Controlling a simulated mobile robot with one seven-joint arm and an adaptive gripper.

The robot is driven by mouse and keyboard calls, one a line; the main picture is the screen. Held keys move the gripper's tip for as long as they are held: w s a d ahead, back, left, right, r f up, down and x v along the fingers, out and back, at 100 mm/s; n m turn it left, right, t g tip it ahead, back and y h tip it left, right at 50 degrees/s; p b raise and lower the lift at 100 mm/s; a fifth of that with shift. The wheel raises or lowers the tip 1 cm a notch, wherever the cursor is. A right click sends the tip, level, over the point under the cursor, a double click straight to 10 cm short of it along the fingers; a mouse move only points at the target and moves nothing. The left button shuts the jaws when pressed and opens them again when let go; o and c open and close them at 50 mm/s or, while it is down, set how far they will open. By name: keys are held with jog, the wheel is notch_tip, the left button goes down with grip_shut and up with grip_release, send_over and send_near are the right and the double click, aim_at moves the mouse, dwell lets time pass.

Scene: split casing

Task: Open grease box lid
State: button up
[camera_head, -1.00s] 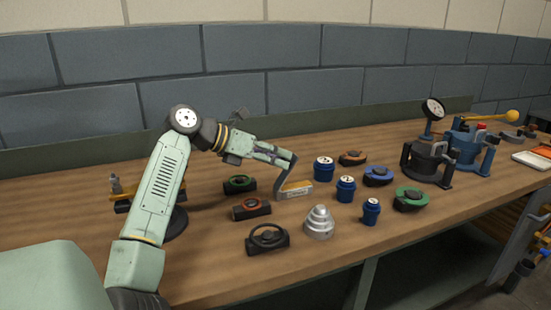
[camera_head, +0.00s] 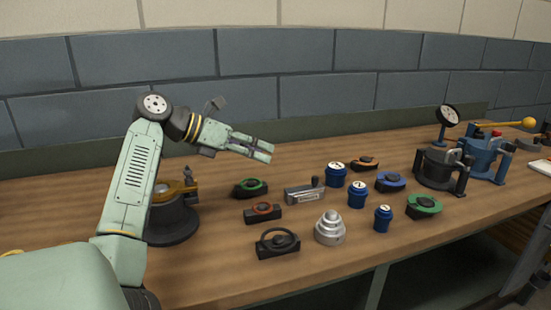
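A small grey box (camera_head: 302,196) with a label on its front lies on the wooden bench, in the middle of the loose parts. A short dark upright piece (camera_head: 317,182) stands at its right end; I cannot tell whether it is part of a lid. The box is too small in view to show clearly how its lid stands. My gripper (camera_head: 266,153) is in the air above and to the left of the box, apart from it. Its two fingers point right, with a narrow gap between them and nothing held.
Green-ringed (camera_head: 250,188), red-ringed (camera_head: 263,212) and black-ringed (camera_head: 277,242) parts lie left of and in front of the box. A stepped metal cone (camera_head: 330,228) is in front; several blue canisters (camera_head: 336,174) are at right. A round dark stand (camera_head: 173,220) is beside my arm.

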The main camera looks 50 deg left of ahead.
jog(key=shift+v, duration=1.6)
